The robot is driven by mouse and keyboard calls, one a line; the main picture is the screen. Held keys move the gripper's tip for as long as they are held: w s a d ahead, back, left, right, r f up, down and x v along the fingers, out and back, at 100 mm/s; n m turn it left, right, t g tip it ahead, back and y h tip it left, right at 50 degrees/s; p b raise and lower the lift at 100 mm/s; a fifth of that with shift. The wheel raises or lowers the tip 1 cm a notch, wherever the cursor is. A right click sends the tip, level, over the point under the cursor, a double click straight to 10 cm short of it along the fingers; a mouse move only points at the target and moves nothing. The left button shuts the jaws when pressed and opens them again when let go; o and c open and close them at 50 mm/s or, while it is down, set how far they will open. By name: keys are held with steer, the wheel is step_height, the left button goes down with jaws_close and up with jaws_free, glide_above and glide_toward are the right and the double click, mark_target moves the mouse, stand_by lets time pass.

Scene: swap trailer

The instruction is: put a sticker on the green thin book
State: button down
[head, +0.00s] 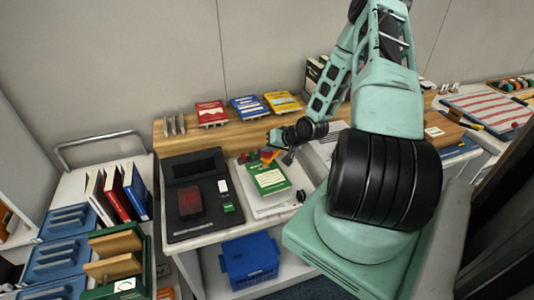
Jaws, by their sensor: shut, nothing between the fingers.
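A green book (268,184) with a white label area lies flat, cover up, on a white tray (293,207) in the middle of the bench. It looks thin. My gripper (288,158) hangs just above and behind the book's far right corner. It is shut and holds nothing. Whether it touches the book I cannot tell. Small red, green and orange pieces (268,156) sit behind the book, close to the gripper. I cannot make out whether any of them is a sticker.
Red (210,112), blue (248,106) and yellow (281,101) books stand on the wooden back ledge. A blue crate (250,262) sits below. More books and blue trays fill the left side.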

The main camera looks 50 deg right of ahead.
mark_target(269, 154)
steer(key=shift+f+b, duration=0.3)
steer(key=shift+f, duration=0.15)
steer(key=shift+r, duration=0.15)
stand_by(0.4)
steer(key=shift+r+p, duration=0.95)
steer(key=shift+r, duration=0.05)
step_height(269, 154, up, 5)
steer(key=p, duration=0.4)
steer(key=shift+r, duration=0.1)
steer(key=shift+a, duration=0.1)
stand_by(0.5)
